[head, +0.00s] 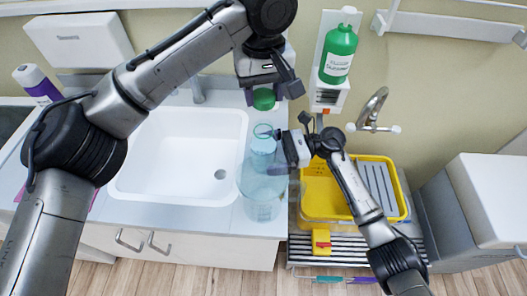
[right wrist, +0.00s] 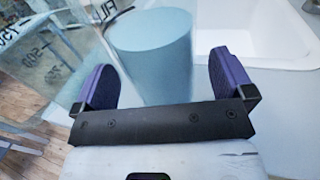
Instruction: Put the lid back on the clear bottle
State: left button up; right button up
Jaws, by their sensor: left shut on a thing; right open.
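The clear bottle (head: 262,190) stands upright at the right end of the counter, beside the white sink. Its pale blue neck (head: 263,146) is open at the top. My left gripper (head: 264,90) is shut on the green lid (head: 264,100), which appears above and behind the bottle mouth, apart from it. My right gripper (head: 281,143) is open at the neck's right side. In the right wrist view its two purple fingers are spread, with the bottle neck (right wrist: 152,60) showing between them. Whether either finger touches the neck is not clear. Measuring marks show on the bottle's body (right wrist: 62,60).
The empty white sink (head: 175,155) lies left of the bottle. A green bottle (head: 338,55) sits in a wall holder at the back. A yellow tub (head: 318,200) is right of the counter.

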jog(key=shift+s+a, duration=0.2)
jog(key=shift+a, duration=0.8)
jog(key=shift+c, duration=0.2)
jog(key=c, duration=1.3)
pick_arm(q)
jog(key=shift+f, duration=2.55)
pick_arm(e)
jog(key=shift+c, duration=0.2)
